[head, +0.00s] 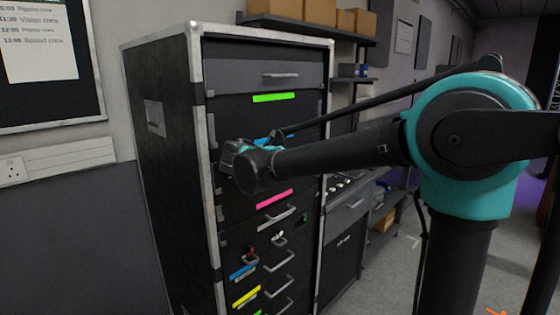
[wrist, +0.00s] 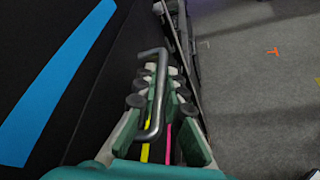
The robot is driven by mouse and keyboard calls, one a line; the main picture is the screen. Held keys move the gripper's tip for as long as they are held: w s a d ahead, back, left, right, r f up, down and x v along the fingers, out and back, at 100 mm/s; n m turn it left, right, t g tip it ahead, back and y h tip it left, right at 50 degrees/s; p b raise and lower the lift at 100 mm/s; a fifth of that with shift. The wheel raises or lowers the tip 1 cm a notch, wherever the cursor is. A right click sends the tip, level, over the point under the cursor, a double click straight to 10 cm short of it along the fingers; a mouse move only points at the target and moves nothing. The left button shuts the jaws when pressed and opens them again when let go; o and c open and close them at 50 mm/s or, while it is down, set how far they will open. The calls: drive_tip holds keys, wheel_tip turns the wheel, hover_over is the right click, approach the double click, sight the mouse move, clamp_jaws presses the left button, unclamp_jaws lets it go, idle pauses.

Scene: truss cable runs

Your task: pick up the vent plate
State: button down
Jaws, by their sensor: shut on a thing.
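My gripper (wrist: 156,98) has its teal fingers with dark pads on both sides of a grey bar handle (wrist: 160,68) and is shut on it. The handle stands out from a black front with a blue label (wrist: 62,82). In the head view my gripper (head: 232,158) is at the rack's front, near the blue label (head: 272,134), and my wrist hides much of it and the handle. I cannot tell for certain which black panel is the vent plate; no vent slots show clearly.
The tall black rack (head: 165,170) has metal edges and several drawers with handles and coloured labels. A shelf with cardboard boxes (head: 318,15) is behind it. A lower cabinet (head: 345,225) stands to the right. The grey floor (wrist: 260,100) beside the rack looks mostly clear.

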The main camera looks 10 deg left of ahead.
drive_tip(key=s+d+r, duration=0.8)
drive_tip(key=d, duration=0.3)
drive_tip(key=shift+s+r, duration=0.3)
drive_tip(key=shift+r, duration=0.65)
drive_tip(key=shift+d, duration=0.1)
drive_tip(key=s+d, duration=0.4)
drive_tip(key=d, duration=0.1)
drive_tip(key=shift+s+d, duration=0.15)
drive_tip(key=shift+d, duration=0.05)
idle(1.2)
drive_tip(key=shift+n, duration=0.3)
drive_tip(key=shift+a+r, duration=0.15)
idle(1.2)
